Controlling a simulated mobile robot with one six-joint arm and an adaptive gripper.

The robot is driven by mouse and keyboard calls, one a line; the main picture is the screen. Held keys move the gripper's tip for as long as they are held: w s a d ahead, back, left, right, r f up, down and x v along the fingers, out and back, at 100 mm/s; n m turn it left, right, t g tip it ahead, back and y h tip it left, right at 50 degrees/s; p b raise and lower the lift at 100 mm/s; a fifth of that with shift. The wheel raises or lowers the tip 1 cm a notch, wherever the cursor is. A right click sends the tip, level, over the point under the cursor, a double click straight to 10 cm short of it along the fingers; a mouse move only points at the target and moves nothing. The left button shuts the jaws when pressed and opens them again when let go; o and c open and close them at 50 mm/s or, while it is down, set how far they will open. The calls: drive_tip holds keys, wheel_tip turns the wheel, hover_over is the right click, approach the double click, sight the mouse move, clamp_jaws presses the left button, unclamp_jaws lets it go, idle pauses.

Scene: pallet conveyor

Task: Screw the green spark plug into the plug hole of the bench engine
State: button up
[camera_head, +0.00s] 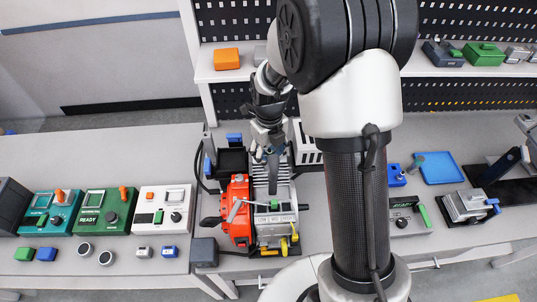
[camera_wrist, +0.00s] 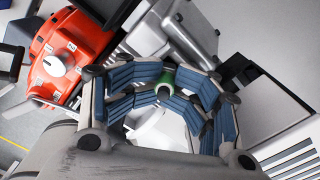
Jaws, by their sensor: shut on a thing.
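The bench engine (camera_head: 284,190) stands on the bench, with a grey finned body and a red housing (camera_head: 238,212) on its left side. The red housing also shows at the upper left of the wrist view (camera_wrist: 70,55). My gripper (camera_head: 273,165) points down over the finned top of the engine. In the wrist view my gripper (camera_wrist: 163,88) has its blue-padded fingers closed around the green spark plug (camera_wrist: 165,79). Only a small green part of the plug shows between the fingers. The plug hole is hidden, and I cannot tell whether the plug touches the engine.
Several control boxes (camera_head: 105,210) with knobs stand on the bench to the left. A blue tray (camera_head: 439,168) and a grey vise-like fixture (camera_head: 466,206) lie to the right. A shelf with an orange block (camera_head: 226,59) and a pegboard is behind. A black cable runs beside the engine.

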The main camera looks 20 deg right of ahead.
sight(270, 149)
drive_tip(key=shift+d+r+p, duration=0.1)
drive_tip(key=shift+r+p, duration=1.45)
drive_tip(key=shift+r, duration=0.7)
drive_tip(key=n, duration=0.4)
drive_tip(key=shift+w, duration=0.1)
drive_tip(key=shift+n, duration=0.4)
drive_tip(key=n, duration=0.4)
drive_tip(key=shift+f, duration=0.15)
